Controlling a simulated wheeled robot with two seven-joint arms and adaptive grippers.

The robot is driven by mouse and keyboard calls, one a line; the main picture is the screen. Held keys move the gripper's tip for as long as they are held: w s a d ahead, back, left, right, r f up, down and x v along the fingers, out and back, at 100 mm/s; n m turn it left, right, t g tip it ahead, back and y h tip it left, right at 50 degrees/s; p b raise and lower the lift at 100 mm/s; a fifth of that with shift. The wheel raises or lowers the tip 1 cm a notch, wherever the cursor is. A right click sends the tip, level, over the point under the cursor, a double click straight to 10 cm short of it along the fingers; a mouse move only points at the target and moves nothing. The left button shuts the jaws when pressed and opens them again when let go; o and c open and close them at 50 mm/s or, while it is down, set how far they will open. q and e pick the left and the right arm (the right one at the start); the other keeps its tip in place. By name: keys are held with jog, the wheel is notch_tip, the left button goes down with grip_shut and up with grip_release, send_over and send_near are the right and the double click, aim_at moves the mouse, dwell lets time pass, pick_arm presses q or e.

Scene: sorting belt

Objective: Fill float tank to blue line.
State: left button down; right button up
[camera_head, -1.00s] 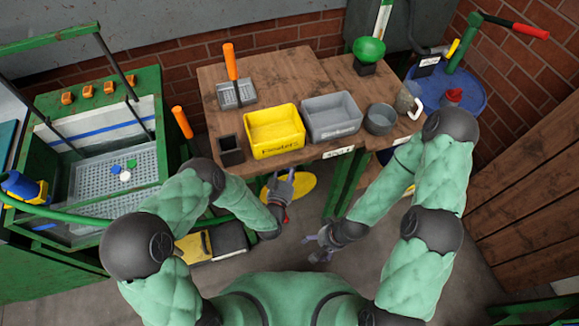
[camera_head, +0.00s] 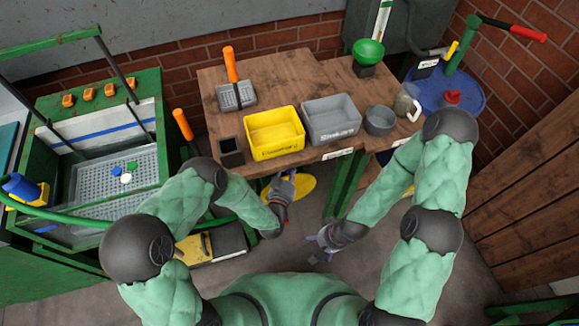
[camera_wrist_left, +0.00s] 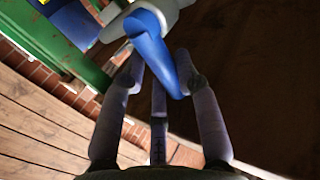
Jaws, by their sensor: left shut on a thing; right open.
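The float tank (camera_head: 75,205) is the green-framed tank at the left. A blue line (camera_head: 90,131) runs across its pale back wall. Blue, green and white pieces lie on a perforated grey tray inside; I cannot tell the water level. My left gripper (camera_head: 282,187) is low at the table's front edge. In the left wrist view, its fingers (camera_wrist_left: 158,88) are shut on a blue handle-like part (camera_wrist_left: 155,45) joined to a pale grey piece; what it belongs to is unclear. My right gripper (camera_head: 318,245) is open and empty above the floor, right of the left one.
The wooden table (camera_head: 290,75) holds a yellow bin (camera_head: 275,150), a grey bin (camera_head: 333,135), a grey cup (camera_head: 380,121) and a clear jug (camera_head: 402,105). A blue drum (camera_head: 455,95) with a hand pump stands at the right.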

pick_arm(q)
jog(key=shift+w+d+m+g+y+p, duration=0.2)
jog(key=shift+d+m+g+y+p, duration=0.45)
jog(key=shift+m, duration=0.45)
jog(key=shift+w+d+f+m+g+y+p, duration=0.1)
jog(key=shift+d+f+m+g+y+p, duration=0.2)
jog(key=shift+m+g+p, duration=0.45)
jog(key=shift+m+y, duration=0.25)
jog(key=c, duration=1.2)
grip_release()
jog(key=shift+o, duration=0.2)
jog(key=v, duration=1.2)
jog(key=shift+a+f, duration=0.1)
jog(key=shift+f, duration=0.05)
